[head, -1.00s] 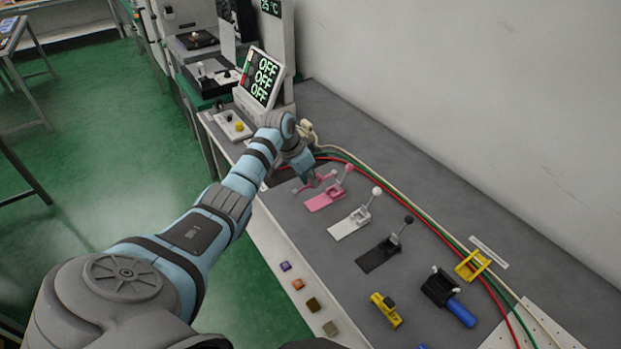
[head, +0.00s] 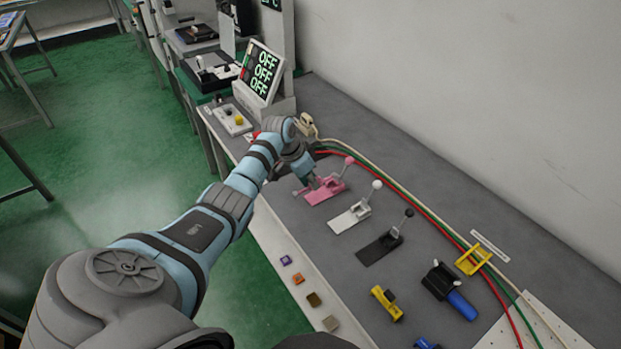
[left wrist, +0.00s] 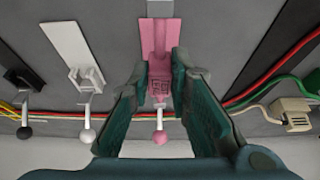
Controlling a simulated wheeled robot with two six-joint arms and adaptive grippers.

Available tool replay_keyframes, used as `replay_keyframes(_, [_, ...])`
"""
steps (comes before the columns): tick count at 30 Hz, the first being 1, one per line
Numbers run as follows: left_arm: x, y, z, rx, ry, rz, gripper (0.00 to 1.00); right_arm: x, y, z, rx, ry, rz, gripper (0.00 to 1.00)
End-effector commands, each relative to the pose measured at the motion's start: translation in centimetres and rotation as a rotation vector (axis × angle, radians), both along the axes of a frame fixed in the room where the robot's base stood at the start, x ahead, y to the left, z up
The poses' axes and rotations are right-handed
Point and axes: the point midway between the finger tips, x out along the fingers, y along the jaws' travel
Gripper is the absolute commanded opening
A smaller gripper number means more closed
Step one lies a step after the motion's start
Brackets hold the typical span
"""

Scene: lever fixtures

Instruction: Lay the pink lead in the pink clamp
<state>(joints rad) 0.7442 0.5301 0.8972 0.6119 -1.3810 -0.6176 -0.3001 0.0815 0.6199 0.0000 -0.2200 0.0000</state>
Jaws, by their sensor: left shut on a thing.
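The pink clamp (head: 325,194) lies on the grey bench, its lever raised toward the wall and ending in a round pink knob (head: 349,160). In the left wrist view its flat plate (left wrist: 160,30) points up and the knob (left wrist: 160,139) shows below. My left gripper (head: 318,182) is low over the clamp; its green fingers (left wrist: 160,72) stand on both sides of the clamp's middle. It is shut on the pink lead (left wrist: 160,88), which is mostly hidden between the fingers and hard to tell from the clamp. I cannot tell if the lead touches the clamp. My right gripper is not in view.
A white clamp (head: 350,216) and a black clamp (head: 380,247) stand beside the pink one, levers raised. Red, green and cream cables (head: 430,205) run along the wall side. A display (head: 262,72) reading OFF stands behind. Small coloured blocks (head: 298,279) line the front edge.

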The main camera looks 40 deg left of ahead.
Motion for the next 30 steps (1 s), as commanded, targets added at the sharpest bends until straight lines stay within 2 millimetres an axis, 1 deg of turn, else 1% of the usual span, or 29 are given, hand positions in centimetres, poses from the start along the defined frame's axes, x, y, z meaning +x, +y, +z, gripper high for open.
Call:
replay_keyframes(11, [0.02, 0.01, 0.17, 0.0, 0.0, 0.0, 0.0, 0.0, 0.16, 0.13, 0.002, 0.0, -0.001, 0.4])
replay_keyframes(17, [0.05, 0.01, 0.28, 0.0, -0.001, 0.0, 0.0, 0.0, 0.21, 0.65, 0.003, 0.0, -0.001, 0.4])
replay_keyframes(26, [0.04, 0.01, 0.07, 0.0, -0.001, -0.001, 0.0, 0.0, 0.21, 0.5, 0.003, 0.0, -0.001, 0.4])
replay_keyframes(30, [0.01, 0.0, -0.45, 0.0, 0.0, -0.001, 0.0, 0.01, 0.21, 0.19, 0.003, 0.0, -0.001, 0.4])
